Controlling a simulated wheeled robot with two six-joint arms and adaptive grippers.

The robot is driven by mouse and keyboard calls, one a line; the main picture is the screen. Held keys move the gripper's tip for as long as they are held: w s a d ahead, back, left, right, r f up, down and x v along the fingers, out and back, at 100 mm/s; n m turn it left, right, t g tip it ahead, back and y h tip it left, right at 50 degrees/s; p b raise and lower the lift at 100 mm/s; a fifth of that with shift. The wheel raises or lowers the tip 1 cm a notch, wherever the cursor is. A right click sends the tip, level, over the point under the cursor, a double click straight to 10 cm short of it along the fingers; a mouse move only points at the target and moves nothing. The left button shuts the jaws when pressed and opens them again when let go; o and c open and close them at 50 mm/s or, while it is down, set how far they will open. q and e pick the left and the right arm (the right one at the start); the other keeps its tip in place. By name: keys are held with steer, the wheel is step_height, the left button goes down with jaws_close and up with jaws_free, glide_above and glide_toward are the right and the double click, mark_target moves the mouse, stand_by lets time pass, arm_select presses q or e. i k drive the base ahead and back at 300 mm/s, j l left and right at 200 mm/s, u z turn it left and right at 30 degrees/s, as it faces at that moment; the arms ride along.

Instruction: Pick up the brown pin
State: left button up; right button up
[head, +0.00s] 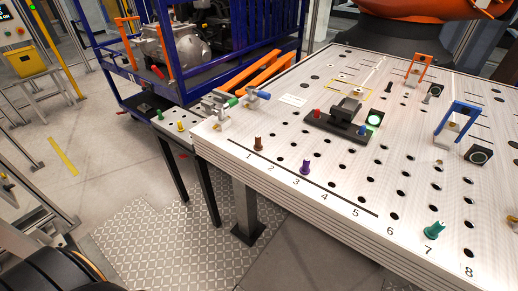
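The brown pin (258,144) stands upright on the perforated metal table (330,225), near its left front edge. It sits in the row of holes by the printed numbers, closest to number 1. The lower end of the pin is hidden in or behind its hole. Neither of my grippers shows in the head view, and nothing touches the pin.
A purple pin (305,167) stands near number 3 and a teal pin (433,230) near number 7. Clamps with a green handle and a blue handle (258,95) sit behind the brown pin. A black fixture (337,127) with small pins lies farther back. A blue cage cart (185,85) stands behind.

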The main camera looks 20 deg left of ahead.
mark_target(258, 147)
steer(key=j+z, duration=0.35)
steer(key=j, duration=0.35)
steer(key=j+z, duration=0.35)
steer(key=j, duration=0.35)
steer(key=k+j+z, duration=0.15)
steer(key=j+z, duration=0.15)
steer(key=j, duration=0.4)
